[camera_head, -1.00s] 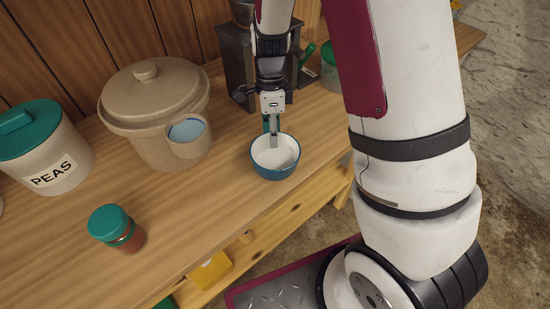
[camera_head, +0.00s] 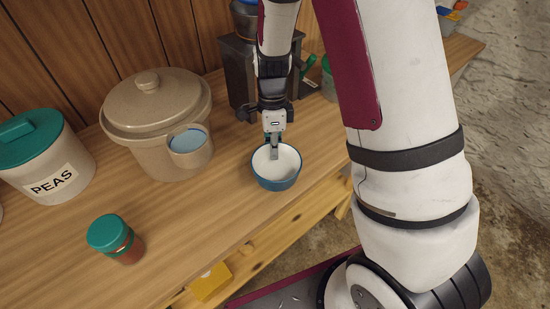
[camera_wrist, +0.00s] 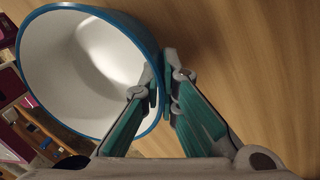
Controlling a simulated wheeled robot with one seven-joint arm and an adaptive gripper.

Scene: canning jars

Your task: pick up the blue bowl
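The blue bowl (camera_head: 276,182), white inside, sits upright on the wooden counter near its front edge. My gripper (camera_head: 274,153) points down at the bowl's back rim. In the wrist view the bowl (camera_wrist: 85,65) fills the upper left. My gripper (camera_wrist: 162,85) straddles its wall there, one fingertip inside and the other outside. The fingers are close together and look closed on the wall. The bowl looks to be resting on the counter.
A beige lidded pot (camera_head: 155,120) with a blue-filled cup (camera_head: 188,145) stands left of the bowl. A PEAS canister (camera_head: 45,160) and a green-lidded jar (camera_head: 115,238) are farther left. A dark grinder-like machine (camera_head: 240,75) stands behind my gripper. Counter (camera_head: 200,215) between jar and bowl is clear.

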